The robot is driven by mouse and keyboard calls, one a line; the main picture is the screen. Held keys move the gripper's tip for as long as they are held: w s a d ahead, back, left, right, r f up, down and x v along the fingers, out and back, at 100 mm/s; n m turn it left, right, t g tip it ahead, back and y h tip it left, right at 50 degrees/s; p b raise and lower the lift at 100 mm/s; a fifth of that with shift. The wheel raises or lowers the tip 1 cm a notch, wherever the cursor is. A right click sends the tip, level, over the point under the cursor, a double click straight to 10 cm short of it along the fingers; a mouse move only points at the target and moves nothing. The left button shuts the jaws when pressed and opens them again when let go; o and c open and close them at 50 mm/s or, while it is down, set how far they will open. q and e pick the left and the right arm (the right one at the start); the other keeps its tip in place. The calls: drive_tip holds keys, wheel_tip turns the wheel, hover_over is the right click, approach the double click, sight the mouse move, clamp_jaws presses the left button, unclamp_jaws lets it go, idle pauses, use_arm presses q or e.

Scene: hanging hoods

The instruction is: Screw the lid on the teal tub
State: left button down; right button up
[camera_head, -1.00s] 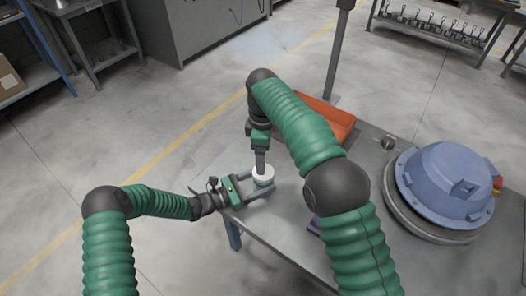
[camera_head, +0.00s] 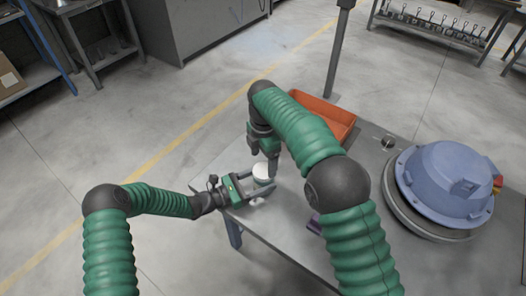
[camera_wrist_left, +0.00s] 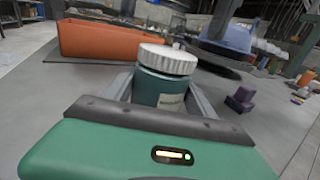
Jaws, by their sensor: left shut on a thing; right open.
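The teal tub (camera_wrist_left: 160,90) stands upright between the fingers of my left gripper (camera_head: 264,188), which is shut on it. It has a pale label on its side. The white ribbed lid (camera_wrist_left: 168,58) sits on top of the tub, and its top also shows in the head view (camera_head: 261,171). I cannot tell how tightly it is threaded.
An orange bin (camera_head: 336,123) lies behind on the grey table (camera_head: 290,225). A large blue domed hood (camera_head: 445,180) fills the table's right side. A purple block (camera_wrist_left: 240,98) lies right of the tub. The table's front left edge is close to the tub.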

sight(263, 170)
drive_tip(key=shift+f, duration=2)
